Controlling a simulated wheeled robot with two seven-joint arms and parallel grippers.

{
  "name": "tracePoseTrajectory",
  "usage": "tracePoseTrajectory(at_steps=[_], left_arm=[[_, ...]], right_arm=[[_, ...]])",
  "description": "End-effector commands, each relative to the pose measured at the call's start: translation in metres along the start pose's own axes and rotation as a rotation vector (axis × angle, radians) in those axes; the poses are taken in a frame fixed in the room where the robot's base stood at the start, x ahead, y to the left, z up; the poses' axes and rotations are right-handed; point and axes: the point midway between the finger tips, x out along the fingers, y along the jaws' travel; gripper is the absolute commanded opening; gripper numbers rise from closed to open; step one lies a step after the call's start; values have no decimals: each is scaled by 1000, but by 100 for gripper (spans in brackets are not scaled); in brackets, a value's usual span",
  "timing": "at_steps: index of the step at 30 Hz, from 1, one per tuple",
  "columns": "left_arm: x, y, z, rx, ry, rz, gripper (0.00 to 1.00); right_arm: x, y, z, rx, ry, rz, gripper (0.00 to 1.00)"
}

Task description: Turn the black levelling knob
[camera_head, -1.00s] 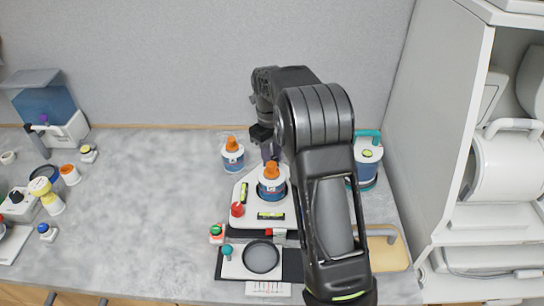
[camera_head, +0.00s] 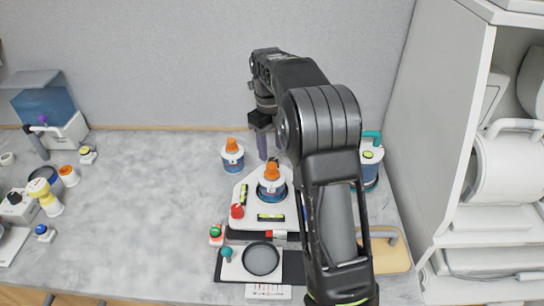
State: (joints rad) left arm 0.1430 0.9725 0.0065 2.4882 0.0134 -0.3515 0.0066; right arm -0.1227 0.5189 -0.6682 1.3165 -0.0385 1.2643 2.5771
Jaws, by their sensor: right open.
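A white levelled base (camera_head: 250,216) stands on the bench, with two yellow-green bubble levels, a red knob (camera_head: 237,211) at its front left and an orange-topped blue-and-white container (camera_head: 271,184) on it. A small dark piece (camera_head: 275,161) shows at the base's back corner, behind the container; it may be the black levelling knob, but it is mostly hidden. My right gripper (camera_head: 269,146) points down just behind and above that corner, its two grey fingers apart and seemingly empty. My right arm covers the base's right side. My left gripper is out of view.
Another orange-topped container (camera_head: 232,156) stands left of the gripper. A teal-handled container (camera_head: 371,161) stands to the right, partly behind my arm. A black mat (camera_head: 293,264) with a round dark dish (camera_head: 261,259) lies in front. The bench's left middle is clear.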

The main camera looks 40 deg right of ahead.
Motion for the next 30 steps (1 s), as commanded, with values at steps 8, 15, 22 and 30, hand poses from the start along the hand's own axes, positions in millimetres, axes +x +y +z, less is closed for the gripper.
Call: tracePoseTrajectory(at_steps=[8,15,22,30], left_arm=[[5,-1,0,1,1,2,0],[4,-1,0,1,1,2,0],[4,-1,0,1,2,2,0],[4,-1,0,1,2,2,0]], right_arm=[[-32,0,0,0,0,0,48],[-34,0,0,0,1,0,48],[-33,0,0,0,1,0,48],[-33,0,0,0,1,0,48]])
